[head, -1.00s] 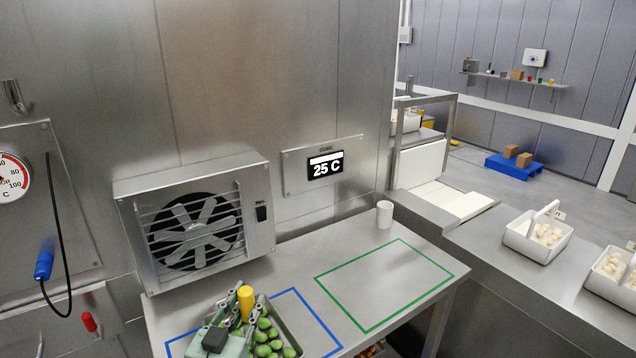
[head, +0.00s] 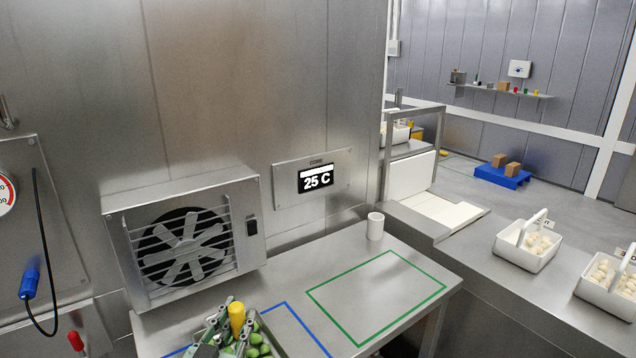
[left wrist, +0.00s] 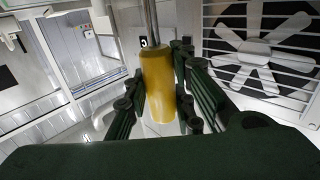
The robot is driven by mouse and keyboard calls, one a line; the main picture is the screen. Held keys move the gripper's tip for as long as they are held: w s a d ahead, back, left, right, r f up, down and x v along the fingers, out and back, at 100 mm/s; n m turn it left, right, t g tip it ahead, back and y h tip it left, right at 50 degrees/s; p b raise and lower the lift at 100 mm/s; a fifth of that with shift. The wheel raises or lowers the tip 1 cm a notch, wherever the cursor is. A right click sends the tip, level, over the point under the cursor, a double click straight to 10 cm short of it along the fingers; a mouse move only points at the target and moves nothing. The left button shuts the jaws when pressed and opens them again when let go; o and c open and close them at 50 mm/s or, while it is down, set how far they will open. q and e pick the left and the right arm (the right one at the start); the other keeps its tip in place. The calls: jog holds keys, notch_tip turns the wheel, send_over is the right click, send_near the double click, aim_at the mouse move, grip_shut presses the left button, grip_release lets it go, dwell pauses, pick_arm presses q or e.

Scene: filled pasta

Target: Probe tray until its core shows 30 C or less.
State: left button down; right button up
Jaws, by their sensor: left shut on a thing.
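My left gripper (head: 232,330) is shut on the yellow handle of the probe (head: 237,315), at the lower edge of the head view. In the left wrist view the yellow probe handle (left wrist: 157,85) stands between the fingers, with a metal shaft running from its far end. The tray (head: 268,343) of green filled pasta (head: 255,338) lies inside the blue outline, partly hidden by my gripper and cut off by the frame. The probe's tip is hidden. The core display (head: 318,179) on the wall reads 25 C. My right gripper is not in view.
A fan unit (head: 185,245) stands behind the tray against the wall. A green outlined area (head: 375,297) on the table is empty, with a white cup (head: 375,226) behind it. White baskets of pale pasta (head: 526,245) stand on the right counter.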

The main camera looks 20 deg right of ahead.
pick_arm(q)
notch_tip(320, 180, up, 12)
jog(key=p, duration=1.2)
jog(key=shift+r, duration=0.15)
